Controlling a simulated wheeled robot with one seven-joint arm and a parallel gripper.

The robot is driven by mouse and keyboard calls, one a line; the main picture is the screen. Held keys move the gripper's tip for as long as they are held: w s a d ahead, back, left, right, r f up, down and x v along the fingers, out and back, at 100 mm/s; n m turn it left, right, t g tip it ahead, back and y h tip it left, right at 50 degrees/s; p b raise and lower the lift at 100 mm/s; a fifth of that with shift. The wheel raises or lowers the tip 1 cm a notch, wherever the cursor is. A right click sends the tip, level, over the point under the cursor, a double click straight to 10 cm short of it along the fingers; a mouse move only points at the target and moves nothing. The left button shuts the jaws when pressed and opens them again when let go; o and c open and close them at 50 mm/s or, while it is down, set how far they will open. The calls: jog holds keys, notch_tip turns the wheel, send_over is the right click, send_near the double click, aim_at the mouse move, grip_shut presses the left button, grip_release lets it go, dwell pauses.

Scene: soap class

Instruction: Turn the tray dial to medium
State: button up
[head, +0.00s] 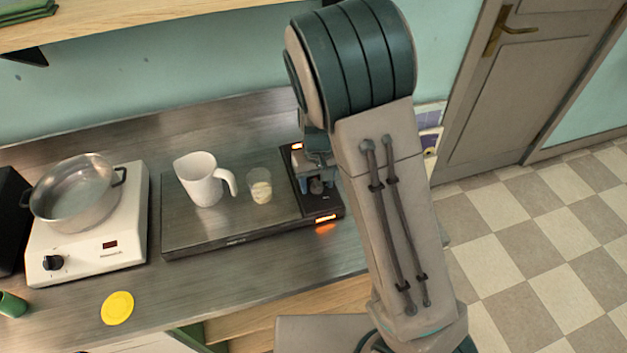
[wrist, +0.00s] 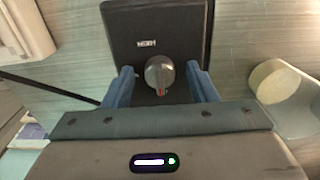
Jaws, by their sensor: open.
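The tray (head: 235,235) is a flat grey metal warming plate on the counter, with a black control panel (head: 325,205) at its right end. The dial (wrist: 160,74) is a round grey knob on that panel, with a red mark at its lower edge in the wrist view. In the head view the dial (head: 316,186) is partly covered by my gripper (head: 317,172). My gripper's blue fingers are open, one on each side of the dial in the wrist view, with gaps between. The setting labels cannot be read.
A white jug (head: 203,180) and a small glass beaker (head: 260,187) with pale contents stand on the tray, left of my gripper. A hotplate (head: 90,240) carrying a steel pot (head: 75,195) stands at left. A yellow disc (head: 117,308) lies near the counter's front edge.

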jog(key=c, duration=1)
jog(key=shift+o, duration=0.2)
jog(key=shift+a, duration=0.35)
jog(key=shift+d, duration=0.3)
jog(key=shift+r+m+p, duration=0.1)
jog(key=shift+m+p, duration=0.35)
jog(key=shift+m, duration=1.55)
jog(key=m+p, duration=0.1)
jog(key=m, duration=0.2)
jog(key=shift+m, duration=0.3)
jog(key=m+p, duration=0.1)
jog(key=m, duration=0.4)
jog(key=shift+p, duration=0.4)
jog(key=shift+m+p, duration=0.55)
jog(key=shift+m, duration=0.95)
jog(key=shift+d, duration=0.1)
